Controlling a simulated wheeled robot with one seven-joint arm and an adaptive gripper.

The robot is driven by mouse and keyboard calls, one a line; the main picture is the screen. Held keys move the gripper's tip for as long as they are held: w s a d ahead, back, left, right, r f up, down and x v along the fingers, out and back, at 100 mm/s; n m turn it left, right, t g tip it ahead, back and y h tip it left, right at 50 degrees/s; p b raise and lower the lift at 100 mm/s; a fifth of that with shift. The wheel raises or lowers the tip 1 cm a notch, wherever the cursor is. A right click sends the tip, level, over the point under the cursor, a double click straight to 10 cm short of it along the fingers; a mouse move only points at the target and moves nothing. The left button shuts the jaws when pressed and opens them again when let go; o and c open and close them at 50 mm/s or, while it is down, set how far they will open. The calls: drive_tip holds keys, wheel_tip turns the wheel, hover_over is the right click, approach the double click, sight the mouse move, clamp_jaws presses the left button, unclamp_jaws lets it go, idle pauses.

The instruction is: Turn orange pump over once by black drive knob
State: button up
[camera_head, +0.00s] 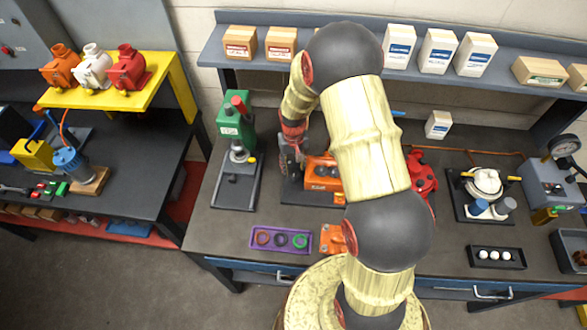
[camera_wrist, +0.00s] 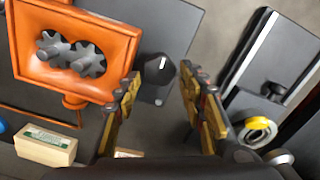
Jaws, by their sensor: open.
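The orange pump (camera_head: 322,172) sits on a dark base on the bench, partly hidden behind my arm in the head view. In the wrist view the orange pump (camera_wrist: 85,22) shows an open face with two dark meshing gears. The black drive knob (camera_wrist: 157,66), with a white mark line, lies just right of the pump. My gripper (camera_wrist: 160,72) is open, its two fingers spread to either side of the knob in the picture. I cannot tell whether the fingertips reach around it. In the head view my gripper (camera_head: 291,162) is at the pump's left end, and the knob is hidden.
A green press (camera_head: 233,125) stands left of the pump. A purple tray with rings (camera_head: 281,240) and an orange part (camera_head: 332,239) lie in front. A red part (camera_head: 421,175) is right of my arm. Bare bench shows between the press and pump.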

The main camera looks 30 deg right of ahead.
drive_tip(key=shift+f, duration=1)
drive_tip(key=shift+c, duration=1.3)
drive_tip(key=c, duration=0.6)
